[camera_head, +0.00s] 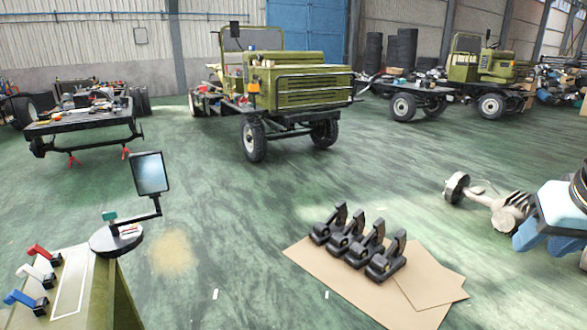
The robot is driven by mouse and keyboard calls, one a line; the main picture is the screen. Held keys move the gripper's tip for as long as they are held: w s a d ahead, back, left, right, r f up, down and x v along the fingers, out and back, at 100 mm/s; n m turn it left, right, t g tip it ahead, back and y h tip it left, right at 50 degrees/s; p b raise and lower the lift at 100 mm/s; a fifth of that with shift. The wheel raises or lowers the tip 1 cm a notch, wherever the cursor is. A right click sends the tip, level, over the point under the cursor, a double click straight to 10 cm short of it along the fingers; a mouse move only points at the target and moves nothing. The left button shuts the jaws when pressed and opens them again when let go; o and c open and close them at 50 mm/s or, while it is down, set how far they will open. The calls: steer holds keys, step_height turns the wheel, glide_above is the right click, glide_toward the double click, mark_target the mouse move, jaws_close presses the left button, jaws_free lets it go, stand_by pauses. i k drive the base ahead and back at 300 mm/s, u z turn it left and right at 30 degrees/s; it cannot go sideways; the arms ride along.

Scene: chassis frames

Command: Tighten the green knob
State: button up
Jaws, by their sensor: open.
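A small green piece (109,216), which may be the green knob, sits on a round black plate (117,240) at the lower left. It is too small to tell how tight it is. The plate also carries a small red-and-white item and a black arm with a rectangular mirror (150,173). My gripper does not show in this view.
An olive panel (118,300) at the lower left carries red (40,252), white and blue handles. Several black clamp-like parts (385,259) stand on cardboard (410,310). Vehicles, including a green truck (300,88), stand behind. The middle floor is clear.

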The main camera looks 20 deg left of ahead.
mark_target(109, 215)
steer(key=u, duration=0.45)
steer(key=i, duration=0.85)
steer(key=u, duration=0.95)
steer(key=i, duration=0.65)
steer(key=u, duration=0.2)
steer(key=k, duration=0.8)
steer(key=u, duration=0.2)
steer(key=i, duration=1.05)
steer(key=z, duration=0.05)
